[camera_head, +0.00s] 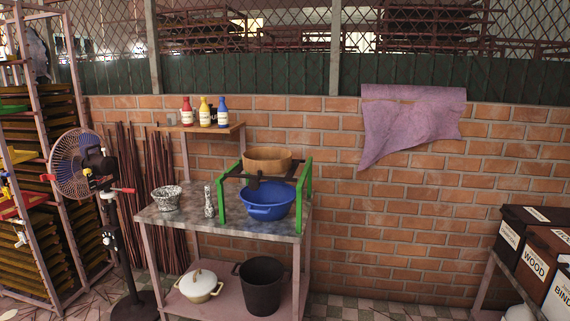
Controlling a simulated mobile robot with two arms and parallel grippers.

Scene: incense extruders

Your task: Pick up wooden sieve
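The wooden sieve (267,160) is a round, light-brown bowl shape. It rests on a dark bar support between two green side frames (305,190), above a blue basin (268,203). All of these stand on the speckled top of a metal table (190,223) against the brick wall. The inside of the sieve is mostly hidden by its rim. Neither of my grippers shows in the head view.
A speckled mortar (166,200) and pestle (209,201) stand left of the basin. A black pot (262,287) and white lidded pot (199,286) sit on the lower shelf. A fan (78,165) stands at left. Boxes (531,262) stand at right.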

